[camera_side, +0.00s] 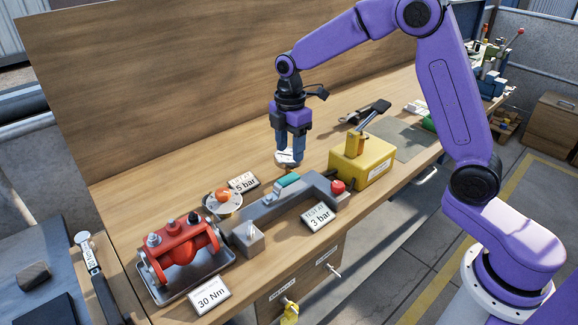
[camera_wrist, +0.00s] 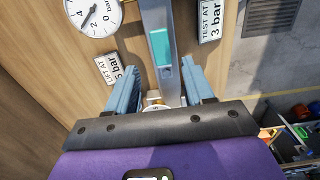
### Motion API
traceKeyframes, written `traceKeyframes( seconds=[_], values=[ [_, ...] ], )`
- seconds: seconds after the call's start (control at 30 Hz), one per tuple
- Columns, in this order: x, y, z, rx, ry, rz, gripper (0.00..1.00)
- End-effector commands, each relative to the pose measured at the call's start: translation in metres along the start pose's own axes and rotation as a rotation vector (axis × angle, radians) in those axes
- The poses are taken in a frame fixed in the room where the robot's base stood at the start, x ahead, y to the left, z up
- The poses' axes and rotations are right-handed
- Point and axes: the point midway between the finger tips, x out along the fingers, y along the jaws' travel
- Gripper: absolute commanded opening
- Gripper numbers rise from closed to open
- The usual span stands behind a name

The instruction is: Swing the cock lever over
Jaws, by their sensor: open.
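A lever with a teal grip (camera_side: 287,181) lies along a long grey body (camera_side: 262,207) on the bench; it looks like the cock lever. The teal grip (camera_wrist: 159,46) also shows in the wrist view, ahead of my fingertips.
A yellow box (camera_side: 372,163) with a black-handled lever stands right of my gripper. A red knob (camera_side: 338,187) is at the grey body's right end. A red valve block (camera_side: 182,246) in a tray, a gauge (camera_side: 222,203) and a 5 bar card (camera_side: 243,183) are left.

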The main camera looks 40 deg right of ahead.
Motion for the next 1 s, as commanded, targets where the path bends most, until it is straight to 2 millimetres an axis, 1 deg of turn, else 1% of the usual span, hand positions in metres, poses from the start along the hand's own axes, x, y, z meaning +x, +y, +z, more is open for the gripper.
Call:
traceKeyframes(
  seconds=[0.17, 0.87, 1.0],
  values=[
    [0.013, -0.001, 0.000, 0.000, -0.001, -0.003, 0.52],
    [0.085, -0.002, 0.000, 0.001, -0.001, -0.004, 0.52],
    [0.085, -0.001, 0.000, 0.002, 0.000, -0.001, 0.52]
  ],
)
